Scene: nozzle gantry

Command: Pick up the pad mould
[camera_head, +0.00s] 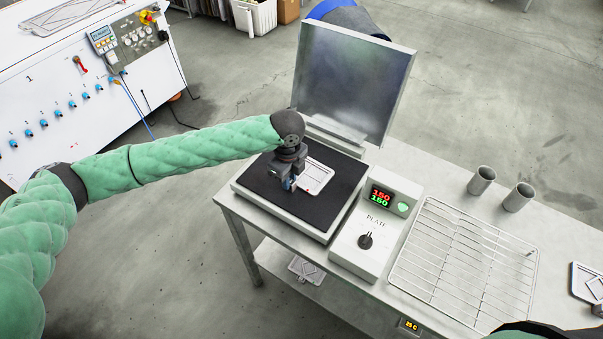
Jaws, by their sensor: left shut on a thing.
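A flat, light-coloured mould (318,177) with a raised rim lies on or just above the black plate of the heated press. I take it to be the pad mould. My left gripper (289,184) points down at its left edge and is shut on it. The gripper and wrist hide the mould's left side, and I cannot tell whether it is lifted.
The press's black plate (258,184) has its metal lid (350,80) standing open behind. A control box (375,225) reads 150. To the right are a wire rack (465,262), two metal cups (482,180) and another tray (583,278). A plate lies on the lower shelf (305,269).

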